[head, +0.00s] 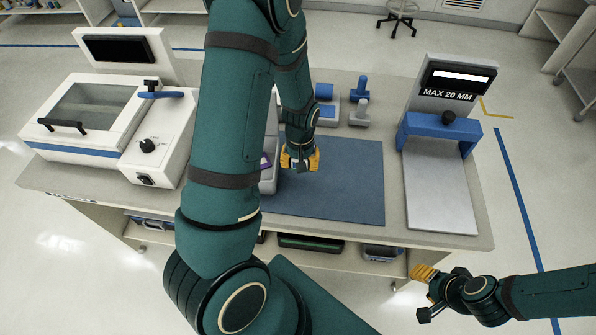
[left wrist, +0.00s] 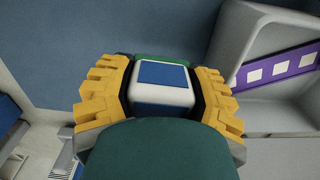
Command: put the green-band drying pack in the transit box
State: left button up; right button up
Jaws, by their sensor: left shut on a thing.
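My left gripper (head: 300,160) is shut on a white pack (left wrist: 162,95) with a blue top patch. A green strip (left wrist: 160,60) shows along its far edge, so it looks like the green-band drying pack. In the left wrist view the yellow fingers (left wrist: 162,90) press its two sides. A pale grey open box (left wrist: 275,100) with a purple strip and white squares lies just right of the gripper; it may be the transit box. In the head view this box (head: 268,182) is largely hidden behind my left arm. My right gripper (head: 424,292) is open and empty, off the table's front right.
A blue mat (head: 345,190) lies under the left gripper, its right part clear. A white lidded machine (head: 90,115) stands left. A gauge with a blue bridge (head: 440,130) and "MAX 20 MM" display stands right. Blue-and-grey fixtures (head: 358,112) stand behind the mat.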

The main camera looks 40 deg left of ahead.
aim_at(300, 179)
pick_arm(q)
jog(key=shift+f, duration=2.85)
jog(key=shift+b, duration=0.3)
jog(key=shift+f, duration=0.2)
jog(key=o, duration=0.9)
jog(key=shift+r, duration=0.1)
